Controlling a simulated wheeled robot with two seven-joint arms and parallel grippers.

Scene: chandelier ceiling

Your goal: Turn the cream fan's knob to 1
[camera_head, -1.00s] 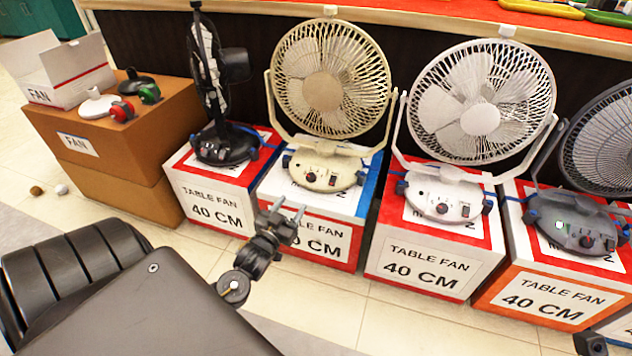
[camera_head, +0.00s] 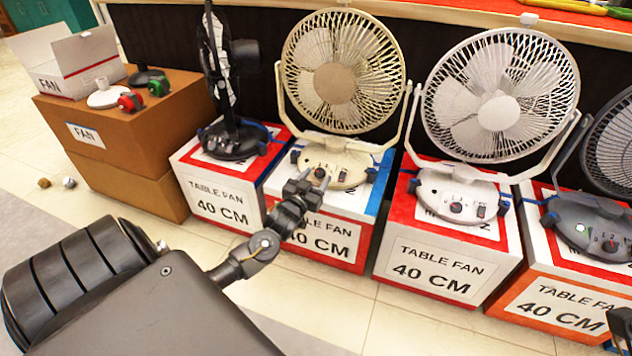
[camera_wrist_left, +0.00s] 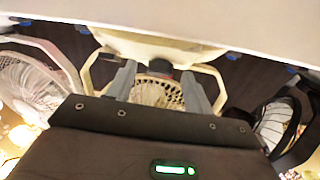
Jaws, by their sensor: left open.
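The cream fan (camera_head: 342,70) stands on a white, red and blue box, its cage facing me. Its cream base (camera_head: 345,172) carries a dark knob (camera_head: 320,173) with small marks around it, too small to read for the setting. My left gripper (camera_head: 308,182) is open, its fingertips just in front of the knob and overlapping the base's lower front edge. In the left wrist view, the picture is inverted; the open fingers (camera_wrist_left: 160,72) flank a dark part at the cream base (camera_wrist_left: 150,44). Contact cannot be told. A dark piece at the lower right edge may be my right gripper (camera_head: 620,325).
A black fan (camera_head: 232,135) stands close on the left, a white fan (camera_head: 497,105) on the right, and a grey fan (camera_head: 610,150) beyond it. Their boxes form a row. Cardboard boxes (camera_head: 130,125) stand far left. The tiled floor in front is clear.

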